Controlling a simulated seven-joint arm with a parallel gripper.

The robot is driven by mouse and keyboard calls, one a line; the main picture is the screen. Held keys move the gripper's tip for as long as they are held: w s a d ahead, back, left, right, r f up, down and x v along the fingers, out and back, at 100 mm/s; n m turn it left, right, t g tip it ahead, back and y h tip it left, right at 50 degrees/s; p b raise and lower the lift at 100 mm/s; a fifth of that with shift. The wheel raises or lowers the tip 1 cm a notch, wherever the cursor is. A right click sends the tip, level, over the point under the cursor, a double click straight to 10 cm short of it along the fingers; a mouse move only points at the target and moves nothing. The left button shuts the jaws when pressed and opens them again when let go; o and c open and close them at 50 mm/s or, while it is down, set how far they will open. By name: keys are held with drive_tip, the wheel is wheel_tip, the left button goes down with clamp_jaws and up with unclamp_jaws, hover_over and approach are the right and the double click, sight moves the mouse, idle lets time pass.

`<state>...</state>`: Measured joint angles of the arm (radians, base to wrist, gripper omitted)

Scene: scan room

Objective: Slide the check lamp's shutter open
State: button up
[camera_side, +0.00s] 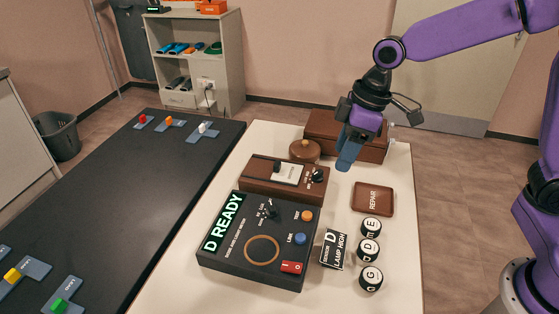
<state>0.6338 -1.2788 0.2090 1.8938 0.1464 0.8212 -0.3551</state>
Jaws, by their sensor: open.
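A brown wooden box with a pale panel (287,173) and dark knobs stands behind the black console (235,258) on the white table. No part is clearly marked as the check lamp or its shutter, so I cannot tell which part that is or how it stands. The console shows a "D READY" display (223,222), a ring (262,250), an orange button (306,216), a blue button (300,239) and a red switch (291,267). My gripper (346,164) points down, open, with blue fingers, to the right of the brown box. I see nothing between the fingers.
A round wooden lidded pot (304,151) and a long brown case (322,126) stand at the table's back. A dark belt (130,205) holds coloured parts.

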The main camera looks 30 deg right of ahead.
drive_tip(key=m+t, duration=0.1)
drive_tip(key=t, duration=0.1)
approach(278, 163)
drive_tip(key=shift+y, duration=0.4)
drive_tip(key=x, duration=0.8)
drive_tip(key=shift+w+d+f, duration=0.1)
drive_tip(key=shift+d+f, duration=0.05)
drive_tip(key=shift+f, duration=0.3)
